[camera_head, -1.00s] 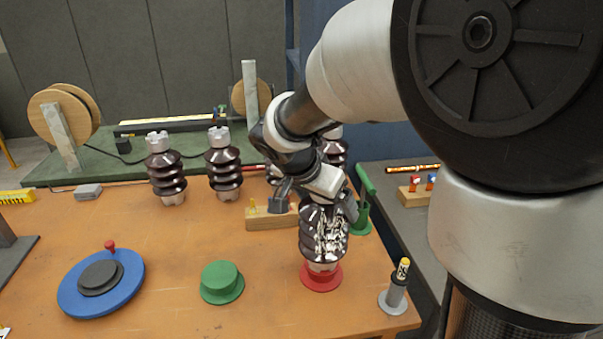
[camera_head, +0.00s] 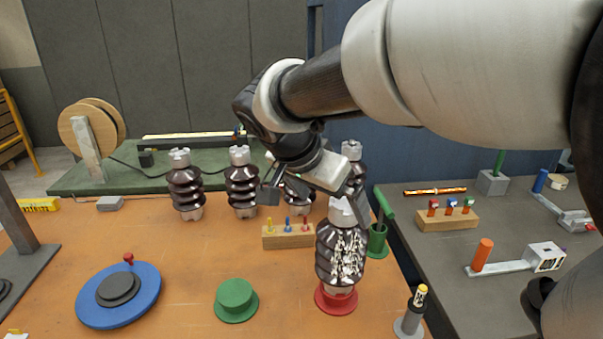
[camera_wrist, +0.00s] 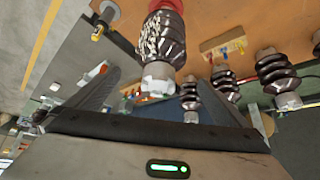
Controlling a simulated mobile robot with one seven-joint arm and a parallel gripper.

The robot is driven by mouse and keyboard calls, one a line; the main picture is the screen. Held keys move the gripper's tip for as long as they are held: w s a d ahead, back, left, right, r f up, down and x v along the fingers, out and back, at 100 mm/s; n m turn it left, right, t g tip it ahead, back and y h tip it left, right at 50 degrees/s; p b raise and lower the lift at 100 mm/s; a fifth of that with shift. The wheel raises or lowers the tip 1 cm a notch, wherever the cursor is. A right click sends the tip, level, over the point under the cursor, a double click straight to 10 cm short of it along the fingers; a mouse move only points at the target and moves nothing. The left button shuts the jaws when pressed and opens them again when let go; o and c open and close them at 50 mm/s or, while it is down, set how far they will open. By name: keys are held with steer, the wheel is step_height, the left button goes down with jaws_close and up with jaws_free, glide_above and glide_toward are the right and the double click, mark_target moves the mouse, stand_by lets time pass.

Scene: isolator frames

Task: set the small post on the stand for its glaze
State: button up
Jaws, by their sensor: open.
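A dark brown ribbed post (camera_head: 341,255) with a pale top and shiny patches on its side stands upright on the red stand (camera_head: 336,300). In the wrist view this post (camera_wrist: 164,38) shows with its pale cap towards me. My gripper (camera_head: 312,190) is open and empty, just above and behind that post. Its two fingers (camera_wrist: 165,92) are spread to either side of the cap in the wrist view. Other brown posts stand at the back: one at left (camera_head: 186,186), one beside it (camera_head: 242,183), and others partly hidden by my gripper. The green stand (camera_head: 236,299) is bare.
A blue turntable (camera_head: 140,304) with a dark disc and red knob lies at left. A wooden block (camera_head: 289,237) with coloured pegs is behind the post. A grey holder (camera_head: 409,324) with a yellow-topped marker stands at the front right. A green-handled tool stands in a green cup (camera_head: 378,241).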

steer(key=shift+s+a+r, duration=0.2)
steer(key=shift+r, duration=0.25)
steer(key=s+d+f+n+y, duration=0.1)
steer(key=s+n, duration=0.3)
steer(key=s, duration=0.4)
steer(key=s+d+f+n+t+y, duration=0.1)
steer(key=s+d+n+y, duration=0.2)
steer(key=s+n, duration=0.2)
steer(key=s, duration=0.3)
steer(key=shift+s+d+f+y, duration=0.2)
steer(key=shift+s+f+y, duration=0.1)
steer(key=shift+f, duration=0.05)
